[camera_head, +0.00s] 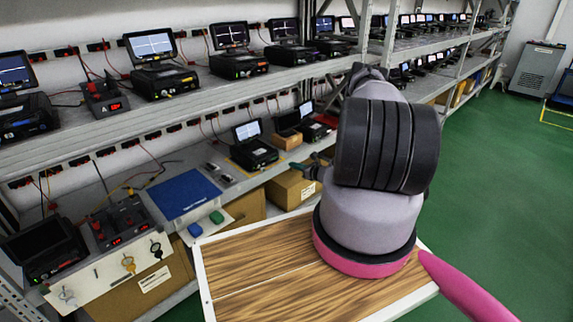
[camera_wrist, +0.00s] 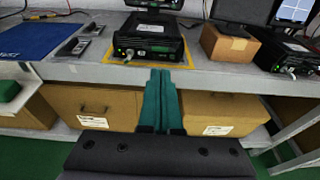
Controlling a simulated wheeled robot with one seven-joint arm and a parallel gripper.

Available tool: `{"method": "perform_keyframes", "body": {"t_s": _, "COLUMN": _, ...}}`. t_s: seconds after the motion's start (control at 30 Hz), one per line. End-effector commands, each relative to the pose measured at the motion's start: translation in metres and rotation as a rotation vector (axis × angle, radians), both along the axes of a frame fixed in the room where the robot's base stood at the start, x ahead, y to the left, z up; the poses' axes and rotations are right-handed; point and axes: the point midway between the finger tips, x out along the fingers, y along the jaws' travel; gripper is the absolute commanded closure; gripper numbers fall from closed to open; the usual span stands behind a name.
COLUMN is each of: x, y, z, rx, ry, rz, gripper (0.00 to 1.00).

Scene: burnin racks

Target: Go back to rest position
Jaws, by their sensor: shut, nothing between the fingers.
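My gripper (camera_wrist: 160,88) shows in the wrist view as two long teal fingers closed against each other, with nothing between them. The fingers point at the front edge of the lower shelf (camera_wrist: 220,78), just below a black test device (camera_wrist: 150,38). I cannot tell whether they touch the edge. In the head view my gripper (camera_head: 305,168) shows only in part, left of my arm, near the lower shelf. My arm covers the right part of the wooden-topped tray in front of me.
The wooden surface (camera_head: 235,270) with a white rim is empty on its left. A blue mat (camera_head: 184,194) and several devices stand on the lower shelf. Cardboard boxes (camera_head: 290,188) sit beneath it. The green floor (camera_head: 490,190) is clear to the right.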

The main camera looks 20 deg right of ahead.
Motion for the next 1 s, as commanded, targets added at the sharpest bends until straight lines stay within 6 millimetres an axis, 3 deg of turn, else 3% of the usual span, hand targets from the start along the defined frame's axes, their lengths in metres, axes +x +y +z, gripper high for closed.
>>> {"method": "perform_keyframes", "body": {"t_s": 0.23, "x": -0.025, "y": -0.009, "z": 0.006, "rx": 0.000, "ry": 0.000, "rz": 0.000, "gripper": 1.00}}
{"method": "perform_keyframes", "body": {"t_s": 0.43, "x": -0.026, "y": -0.009, "z": 0.010, "rx": -0.004, "ry": -0.003, "rz": 0.007, "gripper": 1.00}}
{"method": "perform_keyframes", "body": {"t_s": 0.53, "x": -0.018, "y": -0.003, "z": 0.031, "rx": -0.022, "ry": -0.018, "rz": 0.052, "gripper": 1.00}}
{"method": "perform_keyframes", "body": {"t_s": 0.67, "x": 0.001, "y": 0.018, "z": 0.091, "rx": -0.082, "ry": -0.057, "rz": 0.190, "gripper": 1.00}}
{"method": "perform_keyframes", "body": {"t_s": 0.77, "x": 0.010, "y": 0.044, "z": 0.150, "rx": -0.151, "ry": -0.089, "rz": 0.331, "gripper": 1.00}}
{"method": "perform_keyframes", "body": {"t_s": 1.0, "x": -0.001, "y": 0.109, "z": 0.277, "rx": -0.344, "ry": -0.148, "rz": 0.653, "gripper": 1.00}}
